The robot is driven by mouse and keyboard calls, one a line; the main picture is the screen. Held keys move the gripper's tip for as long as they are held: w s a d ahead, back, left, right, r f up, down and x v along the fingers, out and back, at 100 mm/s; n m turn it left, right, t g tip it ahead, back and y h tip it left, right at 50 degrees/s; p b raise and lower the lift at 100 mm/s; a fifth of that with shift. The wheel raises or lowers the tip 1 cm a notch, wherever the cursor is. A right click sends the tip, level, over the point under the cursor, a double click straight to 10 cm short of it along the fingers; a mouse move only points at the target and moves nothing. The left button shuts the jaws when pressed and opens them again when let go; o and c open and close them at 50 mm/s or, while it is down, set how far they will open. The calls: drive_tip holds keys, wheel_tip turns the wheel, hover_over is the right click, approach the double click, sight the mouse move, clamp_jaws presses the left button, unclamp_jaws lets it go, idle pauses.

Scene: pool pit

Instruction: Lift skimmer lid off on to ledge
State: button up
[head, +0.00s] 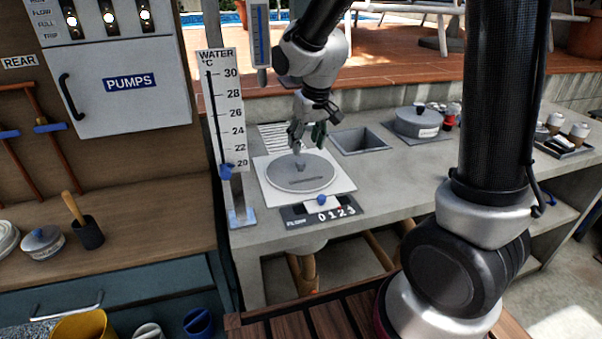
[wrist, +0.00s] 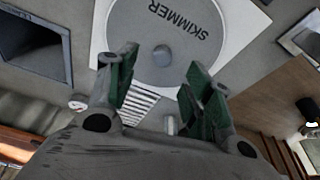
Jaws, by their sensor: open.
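The skimmer lid (head: 315,176) is a round grey disc with a small knob, lying flat in a white square surround (head: 340,183) on the concrete ledge (head: 390,172). In the wrist view the lid (wrist: 203,62) shows the word SKIMMER and its round knob (wrist: 162,54). My gripper (head: 307,138) is above the lid's far part, close to the knob. In the wrist view my open gripper (wrist: 160,65) has its green-padded fingers spread to either side of the knob, with nothing between them. I cannot tell the exact height of the fingertips over the knob.
A square opening (head: 361,141) lies right of the lid, with a lidded grey pot (head: 418,122) beyond it. A slotted grate (head: 275,135) is behind the lid. A flow slider panel (head: 322,211) lies in front, and a water gauge (head: 222,115) stands at left.

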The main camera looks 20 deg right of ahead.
sight(301, 161)
drive_tip(key=x, duration=0.7)
drive_tip(key=shift+a+f, duration=0.2)
drive_tip(key=shift+a, duration=0.05)
clamp_jaws()
